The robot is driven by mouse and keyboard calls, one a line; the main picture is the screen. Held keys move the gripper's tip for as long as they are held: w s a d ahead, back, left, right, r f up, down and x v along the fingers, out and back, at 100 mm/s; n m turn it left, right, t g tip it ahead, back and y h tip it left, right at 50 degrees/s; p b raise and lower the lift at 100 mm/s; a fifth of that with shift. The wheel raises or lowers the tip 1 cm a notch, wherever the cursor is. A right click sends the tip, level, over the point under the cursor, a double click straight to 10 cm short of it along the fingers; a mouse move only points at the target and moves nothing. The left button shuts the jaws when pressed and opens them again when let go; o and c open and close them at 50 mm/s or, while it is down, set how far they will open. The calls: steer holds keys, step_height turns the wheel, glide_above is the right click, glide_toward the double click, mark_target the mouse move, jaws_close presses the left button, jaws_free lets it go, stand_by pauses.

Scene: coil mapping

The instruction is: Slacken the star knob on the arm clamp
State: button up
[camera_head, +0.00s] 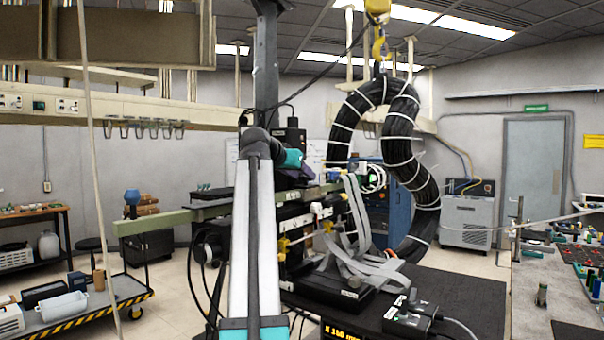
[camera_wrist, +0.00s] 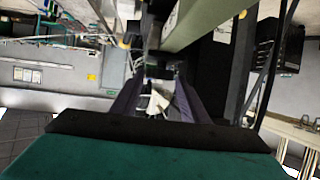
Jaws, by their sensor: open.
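I cannot pick out the star knob or the arm clamp for certain in either view. Small yellow fittings (camera_head: 283,246) show beside the dark equipment under the pale green beam (camera_head: 160,220) in the head view. In the wrist view a yellow piece (camera_wrist: 125,42) lies beyond my left finger, and the green beam (camera_wrist: 193,22) runs at the upper middle. My gripper (camera_wrist: 158,88) is open, its two dark purple fingers apart. A small pale shape shows between them; I cannot tell its distance. In the head view my gripper (camera_head: 297,177) is partly hidden near the beam.
A thick black cable coil (camera_head: 405,140) with white ties hangs from a yellow hook (camera_head: 379,45). Grey flat straps (camera_head: 362,262) drape onto the dark table (camera_head: 465,300). A cart (camera_head: 125,287) stands at the left and a cluttered bench (camera_head: 540,270) at the right.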

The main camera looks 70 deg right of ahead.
steer(key=shift+d+f, duration=0.15)
steer(key=shift+d, duration=0.25)
